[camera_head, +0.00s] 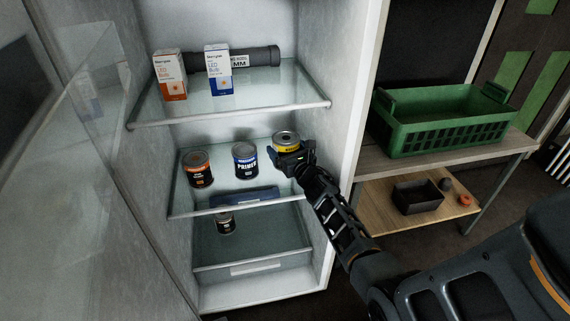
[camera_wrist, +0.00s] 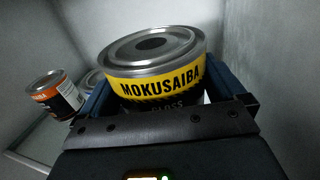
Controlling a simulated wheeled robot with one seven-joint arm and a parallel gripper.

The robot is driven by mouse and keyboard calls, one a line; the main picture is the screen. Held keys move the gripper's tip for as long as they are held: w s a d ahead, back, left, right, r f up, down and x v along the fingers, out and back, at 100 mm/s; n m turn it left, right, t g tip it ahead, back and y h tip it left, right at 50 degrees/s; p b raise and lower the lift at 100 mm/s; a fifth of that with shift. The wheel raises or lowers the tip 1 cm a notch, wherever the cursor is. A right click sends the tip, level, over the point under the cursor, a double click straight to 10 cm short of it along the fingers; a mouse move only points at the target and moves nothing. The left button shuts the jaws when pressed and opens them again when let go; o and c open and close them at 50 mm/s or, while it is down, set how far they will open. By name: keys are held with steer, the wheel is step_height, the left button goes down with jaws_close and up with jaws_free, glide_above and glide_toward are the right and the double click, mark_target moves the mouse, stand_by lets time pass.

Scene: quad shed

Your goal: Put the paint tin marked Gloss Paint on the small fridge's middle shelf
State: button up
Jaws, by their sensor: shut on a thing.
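The gloss paint tin (camera_wrist: 155,72) has a yellow band reading MOKUSAIBA above a dark part with GLOSS partly showing. My gripper (camera_head: 287,153) is shut on it inside the small fridge (camera_head: 343,120). The tin (camera_head: 286,141) is upright at the right side of the middle shelf (camera_head: 225,203). My gripper hides its lower part, so I cannot tell whether its base touches the glass. The jaws (camera_wrist: 158,110) also show around the tin in the wrist view.
An orange-banded tin (camera_head: 199,169) and a blue Primer tin (camera_head: 245,160) stand left on the same shelf. Two LED bulb boxes (camera_head: 218,70) and a grey tube (camera_head: 256,57) are on the shelf above. A small tin (camera_head: 225,224) sits below. The fridge door (camera_head: 95,190) is open left.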

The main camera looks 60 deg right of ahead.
steer(key=shift+w+d+r, duration=0.1)
steer(key=shift+w+d, duration=0.45)
steer(key=shift+d, duration=0.1)
steer(key=f+b, duration=0.1)
steer(key=f, duration=0.1)
steer(key=shift+a+f+b, duration=0.2)
steer(key=shift+f+b, duration=0.1)
steer(key=shift+b, duration=0.05)
steer(key=shift+f+b, duration=1.05)
steer(key=shift+f, duration=0.95)
steer(key=shift+d+f, duration=0.15)
steer(key=shift+d, duration=0.05)
steer(key=shift+f, duration=0.15)
steer(key=o, duration=1.2)
steer(key=shift+f, duration=0.1)
